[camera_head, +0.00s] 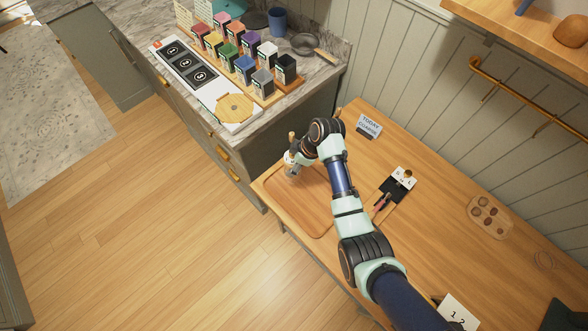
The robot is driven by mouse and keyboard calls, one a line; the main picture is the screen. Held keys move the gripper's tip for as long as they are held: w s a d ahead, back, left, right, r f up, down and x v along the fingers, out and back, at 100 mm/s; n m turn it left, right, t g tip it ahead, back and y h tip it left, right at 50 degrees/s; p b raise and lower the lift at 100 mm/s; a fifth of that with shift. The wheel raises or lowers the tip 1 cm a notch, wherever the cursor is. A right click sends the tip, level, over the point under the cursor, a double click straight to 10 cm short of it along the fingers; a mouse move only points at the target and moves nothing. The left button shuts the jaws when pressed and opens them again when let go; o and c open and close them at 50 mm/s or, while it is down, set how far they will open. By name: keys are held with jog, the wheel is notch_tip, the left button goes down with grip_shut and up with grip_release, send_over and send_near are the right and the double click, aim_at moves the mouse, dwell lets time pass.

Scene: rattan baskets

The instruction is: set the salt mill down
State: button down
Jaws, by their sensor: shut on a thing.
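My gripper (291,168) is at the left end of the wooden table, over the far left part of a shallow wooden tray (304,222). It is shut on the salt mill. A small brown upright piece (291,136) shows just behind the gripper and looks like part of the mill. The rest of the mill is too small and too covered by the gripper to make out. I cannot tell whether its base touches the tray.
A "TODAY COARSE" sign (368,126) stands behind my arm. A black-and-white card (397,188) lies right of it, and a holed wooden block (489,217) farther right. A counter (330,72) with several coloured boxes adjoins the table's back left. The tray's front is bare.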

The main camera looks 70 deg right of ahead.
jog(key=shift+f+b, duration=0.4)
jog(key=shift+f, duration=1.65)
jog(key=shift+f, duration=0.15)
jog(key=shift+c, duration=1.5)
grip_release()
jog(key=shift+r, duration=0.3)
jog(key=p+v, duration=0.2)
jog(key=v, duration=0.9)
jog(key=shift+s+r, duration=0.2)
jog(key=shift+r, duration=0.05)
